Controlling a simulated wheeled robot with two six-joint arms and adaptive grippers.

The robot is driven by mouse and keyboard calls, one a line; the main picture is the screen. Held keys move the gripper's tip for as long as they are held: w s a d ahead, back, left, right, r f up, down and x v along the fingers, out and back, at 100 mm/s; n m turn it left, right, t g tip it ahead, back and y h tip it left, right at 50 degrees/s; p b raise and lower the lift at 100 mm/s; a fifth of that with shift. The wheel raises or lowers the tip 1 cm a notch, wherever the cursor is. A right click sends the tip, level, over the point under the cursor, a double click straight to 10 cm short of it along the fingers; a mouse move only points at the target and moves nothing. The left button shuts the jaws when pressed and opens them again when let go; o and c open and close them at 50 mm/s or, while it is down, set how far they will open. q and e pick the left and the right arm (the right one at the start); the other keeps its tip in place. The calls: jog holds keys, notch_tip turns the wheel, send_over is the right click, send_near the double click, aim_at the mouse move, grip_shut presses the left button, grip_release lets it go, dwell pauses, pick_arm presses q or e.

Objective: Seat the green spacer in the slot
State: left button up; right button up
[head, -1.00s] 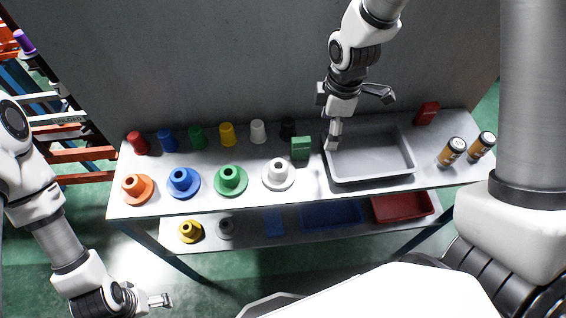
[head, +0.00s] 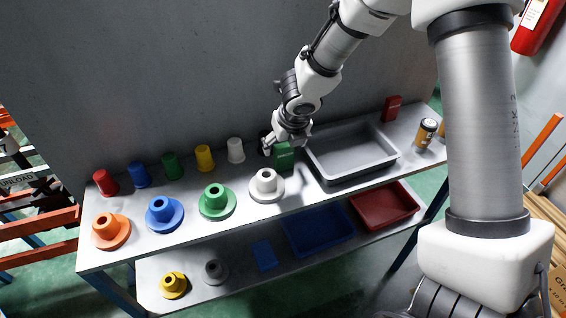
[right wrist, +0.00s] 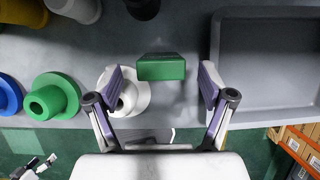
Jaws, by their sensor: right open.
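The green block (head: 284,155) stands upright on the upper shelf, between the white flanged spindle (head: 267,184) and the grey tray. My right gripper (head: 281,146) is over it, partly hiding it. In the right wrist view the green block (right wrist: 161,67) lies between the right gripper's spread fingers (right wrist: 162,82), with a gap on each side. The left finger overlaps the white spindle in the picture. A green tapered cup (head: 172,166) and a green flanged spindle (head: 216,201) also stand on the shelf. I cannot make out a slot. A small shape, probably my left gripper (right wrist: 36,166), shows low in the wrist view.
The grey tray (head: 391,157) is empty, right of the block. Orange (head: 110,231) and blue (head: 164,214) spindles line the front; several coloured cups stand behind. A red box (head: 392,109) and a canister (head: 426,133) are at right. The lower shelf holds blue and red bins.

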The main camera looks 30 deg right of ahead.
jog(key=shift+x, duration=0.9)
jog(key=shift+f, duration=0.25)
jog(key=shift+w+d, duration=0.15)
jog(key=c, duration=1.4)
jog(key=shift+r, duration=0.1)
